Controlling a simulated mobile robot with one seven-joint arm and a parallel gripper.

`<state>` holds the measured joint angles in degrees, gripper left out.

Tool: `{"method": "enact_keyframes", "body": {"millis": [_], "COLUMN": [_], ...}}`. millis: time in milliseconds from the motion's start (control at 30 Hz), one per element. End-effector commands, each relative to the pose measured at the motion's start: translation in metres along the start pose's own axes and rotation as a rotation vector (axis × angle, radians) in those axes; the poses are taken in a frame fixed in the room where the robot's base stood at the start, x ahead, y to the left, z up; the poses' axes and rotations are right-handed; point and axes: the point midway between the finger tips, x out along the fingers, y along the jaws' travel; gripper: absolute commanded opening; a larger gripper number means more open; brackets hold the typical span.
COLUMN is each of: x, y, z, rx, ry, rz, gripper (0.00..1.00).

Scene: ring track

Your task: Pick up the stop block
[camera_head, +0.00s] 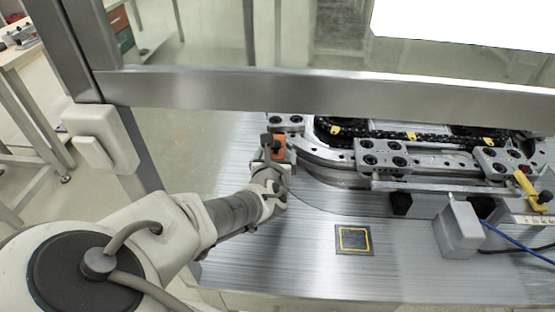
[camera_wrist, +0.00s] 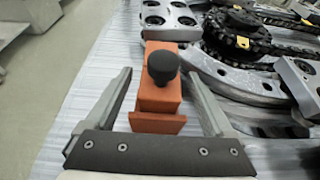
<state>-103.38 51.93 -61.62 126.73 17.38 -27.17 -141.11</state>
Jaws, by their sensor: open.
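The stop block (camera_wrist: 158,97) is an orange block with a round black knob on top. In the wrist view it stands between the two open fingers of my gripper (camera_wrist: 162,100), with a gap visible on each side. In the head view the stop block (camera_head: 278,149) shows as a small orange patch at the left end of the ring track (camera_head: 335,170). My gripper (camera_head: 272,165) reaches it from the near side, and the wrist partly hides the block. Whether the block touches the track cannot be told.
A dark square pad with a yellow outline (camera_head: 353,239) lies on the metal table (camera_head: 310,270). A grey box (camera_head: 459,230) with cables and a yellow handle (camera_head: 532,190) are at the right. A metal frame bar (camera_head: 300,88) crosses above the table. The table front is mostly bare.

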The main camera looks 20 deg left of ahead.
Motion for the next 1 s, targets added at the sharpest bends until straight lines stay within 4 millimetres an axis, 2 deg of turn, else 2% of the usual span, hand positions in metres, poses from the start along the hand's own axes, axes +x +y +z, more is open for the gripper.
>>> {"method": "enact_keyframes", "body": {"millis": [267,367,767,1000], "x": [-0.0005,-0.0005,-0.0003,-0.0003], "y": [0.0,0.0,-0.0001,-0.0002], "z": [-0.0002,-0.0003,-0.0003,-0.0003], "rx": [0.0,0.0,0.001,0.001], "ry": [0.0,0.0,0.0,0.0], "rz": [0.0,0.0,0.0,0.0], "gripper": [0.88,0.73,0.01,0.0]}}
